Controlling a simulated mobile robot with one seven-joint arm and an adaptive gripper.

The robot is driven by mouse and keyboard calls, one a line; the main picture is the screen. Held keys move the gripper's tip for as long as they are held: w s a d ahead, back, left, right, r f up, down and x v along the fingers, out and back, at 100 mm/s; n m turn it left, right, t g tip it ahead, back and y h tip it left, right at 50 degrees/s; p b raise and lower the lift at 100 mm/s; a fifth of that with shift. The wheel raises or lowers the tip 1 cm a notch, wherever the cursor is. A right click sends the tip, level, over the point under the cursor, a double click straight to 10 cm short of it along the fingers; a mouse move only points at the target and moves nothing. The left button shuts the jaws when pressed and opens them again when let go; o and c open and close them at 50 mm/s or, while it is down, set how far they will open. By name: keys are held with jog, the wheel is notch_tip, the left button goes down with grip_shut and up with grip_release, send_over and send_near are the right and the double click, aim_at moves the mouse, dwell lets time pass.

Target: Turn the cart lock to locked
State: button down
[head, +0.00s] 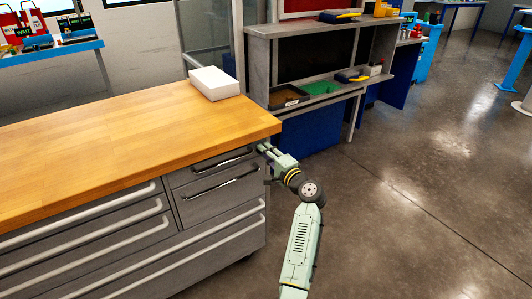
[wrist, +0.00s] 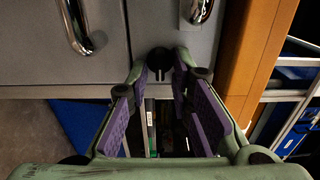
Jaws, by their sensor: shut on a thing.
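The grey drawer cart (head: 188,215) with a wooden top stands at the left and middle of the head view. The cart lock (wrist: 159,57) is a small dark round knob on the cart's grey front, with a slot-like mark in its lower part. My gripper (wrist: 160,72) is shut on the lock, one purple-padded finger on each side. In the head view my gripper (head: 262,149) reaches the cart's upper right corner, just below the wooden top, and hides the lock. I cannot tell which setting the lock is at.
Chrome drawer handles (wrist: 74,28) lie close to the lock. The wooden top's edge (wrist: 248,60) runs along the right in the wrist view. A white box (head: 214,83) lies on the cart top. A grey workbench (head: 262,62) stands behind. The floor (head: 430,190) at right is clear.

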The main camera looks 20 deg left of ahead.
jog(key=c, duration=1.8)
grip_release()
jog(key=shift+o, duration=0.2)
jog(key=v, duration=1.2)
jog(key=shift+a, duration=0.1)
